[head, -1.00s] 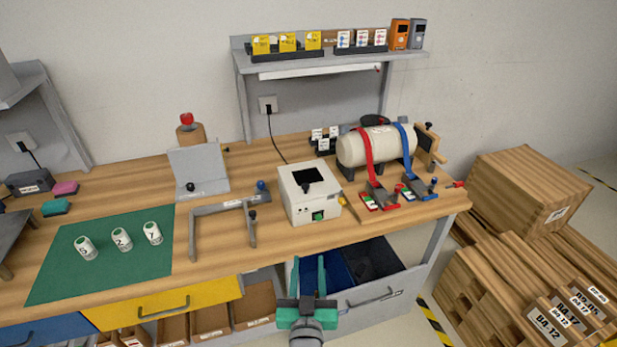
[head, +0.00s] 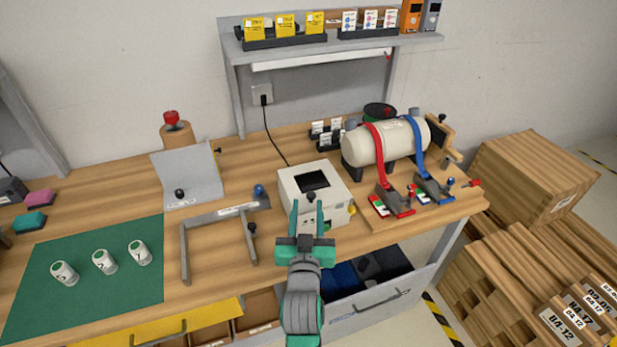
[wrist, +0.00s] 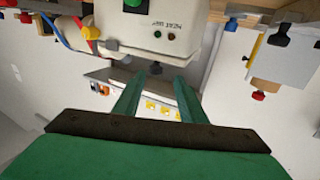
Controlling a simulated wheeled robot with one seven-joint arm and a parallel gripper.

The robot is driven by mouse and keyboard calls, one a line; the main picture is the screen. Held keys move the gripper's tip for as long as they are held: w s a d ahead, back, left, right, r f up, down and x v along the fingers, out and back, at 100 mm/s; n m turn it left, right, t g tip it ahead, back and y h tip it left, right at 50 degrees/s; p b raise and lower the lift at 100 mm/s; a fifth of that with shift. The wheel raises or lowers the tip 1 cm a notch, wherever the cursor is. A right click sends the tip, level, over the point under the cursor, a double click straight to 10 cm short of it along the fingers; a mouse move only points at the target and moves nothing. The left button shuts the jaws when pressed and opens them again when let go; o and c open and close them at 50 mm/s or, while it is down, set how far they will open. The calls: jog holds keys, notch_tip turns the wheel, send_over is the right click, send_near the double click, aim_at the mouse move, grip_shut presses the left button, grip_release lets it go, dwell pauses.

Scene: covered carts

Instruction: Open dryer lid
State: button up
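The dryer appears to be the white box (head: 302,208) on the wooden bench, with a dark window (head: 314,180) in its top. Its lid looks shut. A small dark knob (head: 310,196) stands at the lid's front edge. My gripper (head: 308,212) is in front of the box, its fingers pointing up and hiding part of the front. Contact cannot be told.
A white tank (head: 385,142) with red and blue straps stands right of the box. A grey bracket frame (head: 215,212) lies to the left, beside a green mat (head: 110,300) with white cans. An open drawer (head: 375,303) is below the bench edge.

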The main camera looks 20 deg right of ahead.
aim_at(313, 197)
jog(key=x, duration=0.3)
jog(key=d+x, duration=0.1)
jog(key=x, duration=0.3)
jog(key=shift+w+d, duration=0.1)
jog(key=shift+d, duration=0.1)
jog(key=shift+x, duration=1)
jog(key=shift+a, duration=0.2)
grip_shut()
